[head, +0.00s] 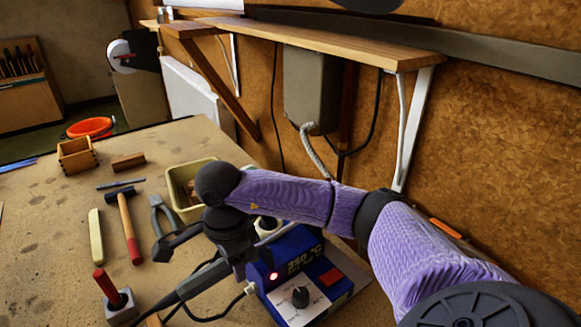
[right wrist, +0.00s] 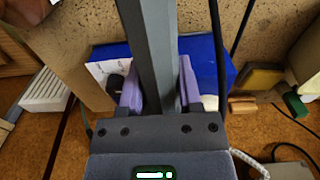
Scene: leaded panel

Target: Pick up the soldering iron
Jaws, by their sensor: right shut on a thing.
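The soldering iron (head: 190,285) looks like a long dark grey tool slanting down to the left, beside the blue soldering station (head: 285,252) with its 350 °C display. My right gripper (head: 238,266) is over the station's left side. In the right wrist view, its two purple fingers (right wrist: 160,92) are shut on a dark grey bar (right wrist: 150,50), which appears to be the iron; it runs up out of the picture. The blue station (right wrist: 205,55) lies behind the fingers. In the head view the fingertips are largely hidden by my wrist. My left gripper is not in view.
A yellow bin (head: 178,188) stands behind my gripper. Pliers (head: 158,215), a red-handled hammer (head: 130,232), a yellow strip (head: 96,234) and a red-handled tool in a grey block (head: 118,306) lie to the left. A black cable (head: 205,318) loops in front of the station.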

